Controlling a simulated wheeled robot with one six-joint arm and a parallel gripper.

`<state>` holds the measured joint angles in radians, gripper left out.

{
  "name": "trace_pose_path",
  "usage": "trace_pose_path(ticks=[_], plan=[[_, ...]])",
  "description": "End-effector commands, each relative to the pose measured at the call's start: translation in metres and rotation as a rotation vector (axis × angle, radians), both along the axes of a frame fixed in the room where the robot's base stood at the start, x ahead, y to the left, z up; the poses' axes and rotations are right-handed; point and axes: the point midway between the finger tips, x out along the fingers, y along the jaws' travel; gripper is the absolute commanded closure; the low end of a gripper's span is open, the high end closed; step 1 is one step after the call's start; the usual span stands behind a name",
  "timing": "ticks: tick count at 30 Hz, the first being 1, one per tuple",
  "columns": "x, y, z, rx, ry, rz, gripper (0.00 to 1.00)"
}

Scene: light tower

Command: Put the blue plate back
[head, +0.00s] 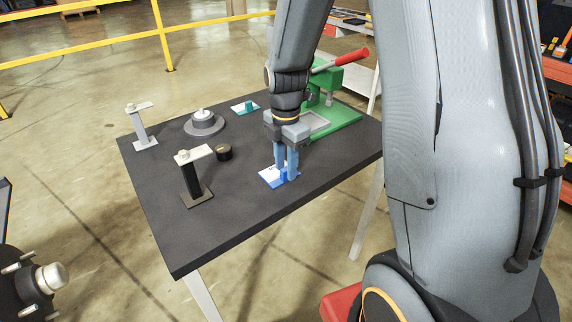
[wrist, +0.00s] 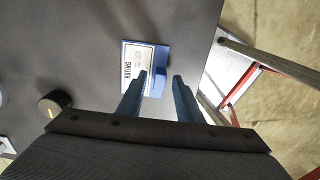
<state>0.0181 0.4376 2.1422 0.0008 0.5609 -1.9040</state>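The blue plate (head: 268,180) has a white label and lies on the dark table near its front right side. In the wrist view the blue plate (wrist: 128,92) shows its printed label and a small raised blue grip on its right part. My gripper (head: 287,177) points down at the plate's right part. In the wrist view my gripper (wrist: 161,77) has its two blue fingers apart, one on each side of the raised grip, with gaps visible. Whether the fingertips touch the plate cannot be told.
A green press (head: 335,115) with a red handle stands behind on the right. A teal plate (head: 245,107), a grey round base (head: 204,124), a black cylinder (head: 224,153) and two stands, one dark (head: 191,180) and one grey (head: 140,127), are on the table (head: 185,240). Its front is clear.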

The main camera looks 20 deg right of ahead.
Motion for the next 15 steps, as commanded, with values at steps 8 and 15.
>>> trace_pose_path(ticks=[8, 15], plan=[[0.001, 0.0, 0.021, 0.0, -0.004, 0.0, 0.68], [0.002, 0.0, 0.07, 0.0, -0.006, 0.0, 0.68]])
